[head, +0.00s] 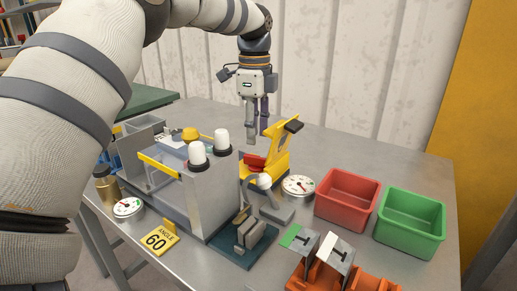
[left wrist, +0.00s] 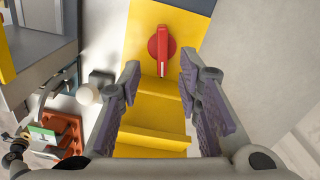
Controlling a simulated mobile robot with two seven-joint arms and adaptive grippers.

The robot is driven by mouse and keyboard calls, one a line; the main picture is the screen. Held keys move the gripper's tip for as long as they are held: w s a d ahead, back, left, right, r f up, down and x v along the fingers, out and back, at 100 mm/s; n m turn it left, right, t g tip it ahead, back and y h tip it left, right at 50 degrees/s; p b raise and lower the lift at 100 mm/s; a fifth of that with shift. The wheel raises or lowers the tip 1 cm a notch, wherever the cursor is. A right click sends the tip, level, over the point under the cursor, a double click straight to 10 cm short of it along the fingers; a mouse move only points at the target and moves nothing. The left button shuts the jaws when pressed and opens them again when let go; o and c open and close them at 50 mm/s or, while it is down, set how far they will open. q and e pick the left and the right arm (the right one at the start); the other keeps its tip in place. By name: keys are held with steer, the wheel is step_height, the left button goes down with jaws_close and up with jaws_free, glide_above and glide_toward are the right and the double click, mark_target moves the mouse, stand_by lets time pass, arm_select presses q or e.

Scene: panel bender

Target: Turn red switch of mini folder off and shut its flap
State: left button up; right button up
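The yellow mini folder (head: 270,172) stands on the table behind the grey machine. Its flap (head: 284,138), with a dark end piece (head: 294,126), stands up at a slant. A red part (head: 254,162) shows low on the folder in the head view. In the left wrist view the red switch (left wrist: 162,50) is a round knob with a bar and a white line, on a yellow face (left wrist: 190,20). My left gripper (head: 257,140) hangs above and behind the folder. Its fingers (left wrist: 160,75) are apart and empty, on either side of the view below the switch. My right gripper cannot be made out.
The grey machine (head: 205,205) with white-topped knobs stands left of the folder. A dial gauge (head: 298,186), a red bin (head: 346,198) and a green bin (head: 410,222) stand to the right. Orange switch holders (head: 340,278) are in front. The wall (head: 340,70) is behind.

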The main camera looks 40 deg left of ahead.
mark_target(257, 156)
arm_select(q)
step_height(257, 156, down, 6)
steer(key=shift+w+f, duration=0.1)
steer(key=shift+w, duration=0.05)
jaws_close()
arm_select(e)
steer(key=shift+w+r, duration=0.15)
steer(key=shift+w, duration=0.25)
arm_select(q)
steer(key=shift+d+n, duration=0.1)
steer(key=shift+n, duration=0.2)
arm_select(e)
steer(key=shift+r, duration=0.1)
arm_select(q)
steer(key=n, duration=0.1)
steer(key=n+p, duration=0.1)
steer(key=shift+r+n, duration=0.2)
steer(key=shift+n, duration=0.1)
steer(key=n, duration=0.3)
steer(key=shift+n, duration=0.3)
steer(key=n, duration=0.4)
steer(key=shift+f+p, duration=0.1)
steer(key=shift+p, duration=0.2)
steer(key=shift+n, duration=2)
arm_select(e)
steer(key=shift+w+r+t, duration=0.5)
steer(key=shift+w+r, duration=0.35)
steer(key=shift+w, duration=0.15)
